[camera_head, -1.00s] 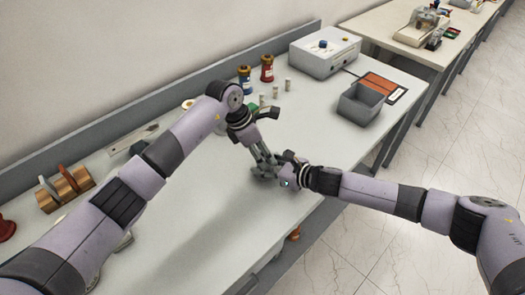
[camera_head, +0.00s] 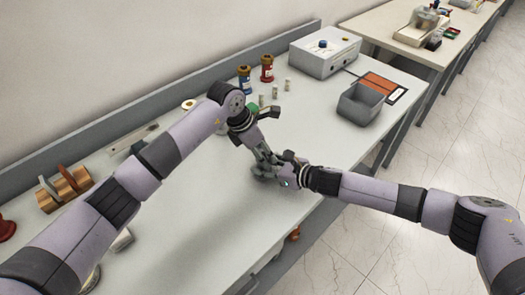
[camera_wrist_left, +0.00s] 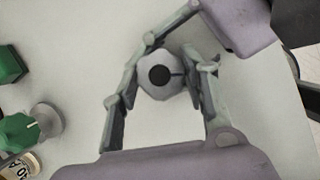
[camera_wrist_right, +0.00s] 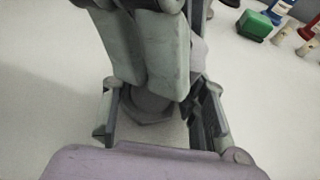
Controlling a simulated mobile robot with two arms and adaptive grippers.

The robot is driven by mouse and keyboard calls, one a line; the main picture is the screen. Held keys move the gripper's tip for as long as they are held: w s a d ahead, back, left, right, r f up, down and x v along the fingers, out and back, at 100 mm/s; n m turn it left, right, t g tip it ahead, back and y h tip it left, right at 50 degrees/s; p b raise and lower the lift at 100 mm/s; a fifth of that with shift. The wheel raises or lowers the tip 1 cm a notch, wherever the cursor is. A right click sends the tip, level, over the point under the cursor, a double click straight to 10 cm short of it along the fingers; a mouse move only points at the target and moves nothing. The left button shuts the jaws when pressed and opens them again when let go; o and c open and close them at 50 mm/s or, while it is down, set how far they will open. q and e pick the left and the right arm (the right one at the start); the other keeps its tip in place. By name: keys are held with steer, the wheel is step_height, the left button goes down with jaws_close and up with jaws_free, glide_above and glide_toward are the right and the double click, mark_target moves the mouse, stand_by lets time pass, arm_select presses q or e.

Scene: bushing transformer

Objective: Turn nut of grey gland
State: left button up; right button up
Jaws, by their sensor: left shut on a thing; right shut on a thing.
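The grey gland (camera_wrist_left: 158,76) shows end-on in the left wrist view, with a dark round hole in its faceted top. My left gripper (camera_wrist_left: 165,92) is shut on it, one finger on each side. My right gripper (camera_wrist_right: 158,112) is also shut on the gland, coming in from the side; a faceted grey part of the gland (camera_wrist_right: 150,106) shows between its fingers. In the head view the left gripper (camera_head: 265,163) and right gripper (camera_head: 277,172) meet over the table and hide the gland. I cannot tell which gripper has the nut.
The table (camera_head: 190,215) is clear around the grippers. A grey bin (camera_head: 362,104) and a white box with a blue knob (camera_head: 325,50) stand at the back right.

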arm_select(q)
steer(key=shift+s+d+n+t+y, duration=0.15)
steer(key=shift+n+t, duration=0.25)
steer(key=shift+n, duration=0.65)
steer(key=shift+a+n+t+y, duration=0.1)
steer(key=shift+n+t+y, duration=0.25)
steer(key=shift+n, duration=0.7)
arm_select(e)
steer(key=shift+f, duration=0.15)
steer(key=shift+d, duration=0.1)
arm_select(q)
steer(key=o, duration=1.2)
steer(key=shift+c, duration=0.2)
steer(key=v, duration=1.2)
